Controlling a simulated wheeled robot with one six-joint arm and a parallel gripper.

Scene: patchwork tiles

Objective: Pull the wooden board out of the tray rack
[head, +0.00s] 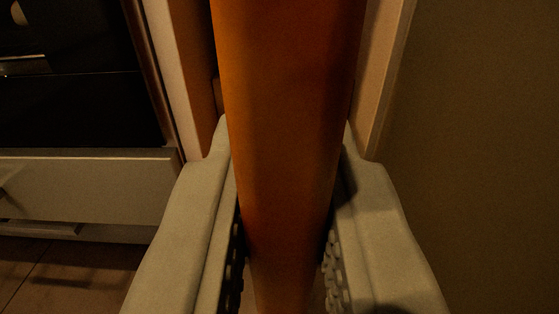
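The wooden board (288,120) is a smooth orange-brown piece that runs down the middle of the head view, wide at the top and narrower at the bottom. My gripper (286,150) has one pale grey finger on each side of it. The dark studded pads lie close against both sides of the board, and the gripper looks shut on it. The board hides part of the fingertips and what lies behind. The tray rack cannot be made out for sure.
Pale wooden upright panels (176,70) stand just left of the board, with another (388,80) just right. A dark oven-like front (75,90) and a pale drawer (90,190) are at the left. A plain brown surface (480,150) fills the right. Tiled floor (80,270) shows at lower left.

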